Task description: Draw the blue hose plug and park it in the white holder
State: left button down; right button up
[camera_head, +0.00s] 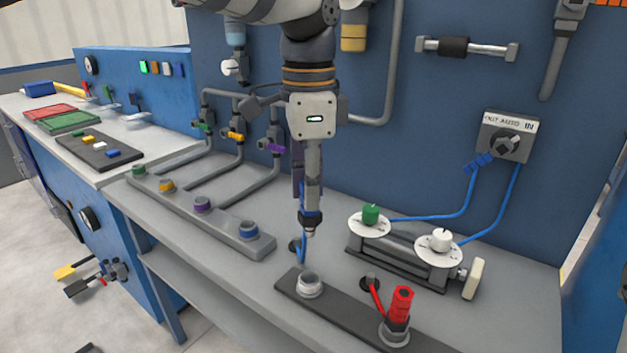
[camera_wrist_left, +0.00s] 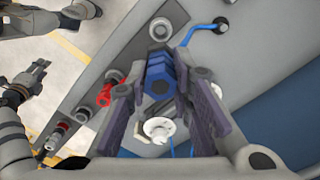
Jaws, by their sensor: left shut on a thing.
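My left gripper (camera_head: 309,200) is shut on the blue hose plug (camera_head: 310,217), which has a dark collar and a pale metal tip. The plug hangs roughly upright in the air, tip down, clear of the bench. The left wrist view shows the blue plug (camera_wrist_left: 160,78) between my fingers. Its blue hose (camera_head: 301,247) comes up from a hole in the bench. An empty white-ringed holder (camera_head: 309,284) on a dark bar stands below and in front of the plug; it also shows in the left wrist view (camera_wrist_left: 162,29). My right gripper (camera_wrist_left: 35,77) shows only there, small.
A red plug (camera_head: 401,304) sits in another socket on the dark bar (camera_head: 350,316). A grey rail (camera_head: 215,220) with several coloured ports lies to the left. To the right is a fixture (camera_head: 400,265) with green and white knobs on discs.

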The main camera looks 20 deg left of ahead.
aim_at(309, 234)
pick_arm(q)
notch_tip(309, 234, down, 9)
jog(key=shift+a+r+b, duration=0.1)
jog(key=shift+a+b, duration=0.05)
jog(key=shift+b, duration=0.35)
pick_arm(e)
jog(key=shift+s+a+f+g, duration=0.1)
jog(key=shift+s+f+g, duration=0.2)
jog(key=shift+s+f, duration=0.35)
jog(key=shift+r, duration=0.1)
pick_arm(q)
jog(key=shift+f, duration=0.6)
pick_arm(e)
jog(key=shift+w, duration=0.1)
pick_arm(q)
jog(key=shift+f, duration=1)
jog(key=c, duration=1.3)
grip_release()
jog(key=shift+c, duration=0.2)
